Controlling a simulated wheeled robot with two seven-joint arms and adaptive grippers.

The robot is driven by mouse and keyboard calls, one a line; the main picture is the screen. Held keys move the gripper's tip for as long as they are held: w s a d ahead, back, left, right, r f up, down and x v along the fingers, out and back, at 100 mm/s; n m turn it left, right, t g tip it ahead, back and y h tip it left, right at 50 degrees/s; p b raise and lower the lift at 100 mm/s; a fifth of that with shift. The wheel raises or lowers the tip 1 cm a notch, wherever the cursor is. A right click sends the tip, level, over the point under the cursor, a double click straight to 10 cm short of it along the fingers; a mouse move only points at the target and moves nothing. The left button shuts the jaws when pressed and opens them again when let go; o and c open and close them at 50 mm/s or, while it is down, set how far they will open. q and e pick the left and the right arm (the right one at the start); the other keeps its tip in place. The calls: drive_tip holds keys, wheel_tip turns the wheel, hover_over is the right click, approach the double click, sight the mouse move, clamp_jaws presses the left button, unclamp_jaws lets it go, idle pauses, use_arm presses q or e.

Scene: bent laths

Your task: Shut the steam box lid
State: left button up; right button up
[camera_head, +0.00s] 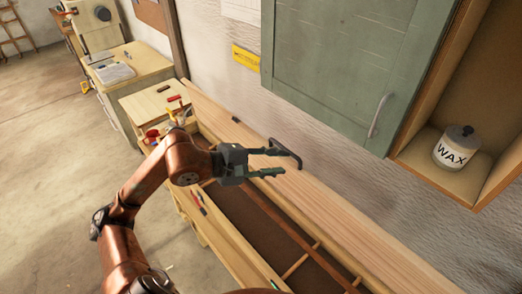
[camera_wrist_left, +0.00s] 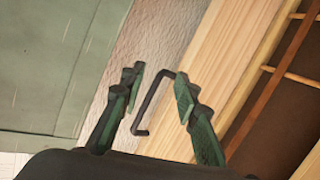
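The steam box (camera_head: 214,226) is a long wooden trough along the wall. Its dark inside, with thin cross rods, shows. Its pale wooden lid (camera_head: 338,221) stands open on the wall side; it also shows in the wrist view (camera_wrist_left: 225,52). A black bar handle (camera_head: 287,152) sticks out from the lid. My left gripper (camera_head: 272,161) is at the handle with its fingers apart. In the wrist view the handle (camera_wrist_left: 150,104) lies between the open fingers (camera_wrist_left: 157,90), near the right fingertip; I cannot tell whether they touch. My right gripper is out of view.
A green cabinet (camera_head: 340,55) with a metal handle hangs above the lid. An open shelf beside it holds a wax tin (camera_head: 457,149). A small bench with tools (camera_head: 153,104) stands beyond the box. The floor (camera_head: 50,160) at left is clear.

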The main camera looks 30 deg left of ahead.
sight(284, 148)
use_arm(q)
drive_tip(key=w+a+y, duration=0.2)
drive_tip(key=a+y, duration=0.2)
drive_tip(key=a, duration=0.2)
drive_tip(key=p+x, duration=0.1)
drive_tip(key=x, duration=0.5)
drive_tip(key=shift+w+d+f, duration=0.15)
drive_tip(key=shift+w+d, duration=0.05)
drive_tip(key=shift+w, duration=0.15)
drive_tip(key=shift+b+x, duration=1.3)
drive_tip(key=shift+x, duration=1)
drive_tip(key=shift+c, duration=0.3)
clamp_jaws()
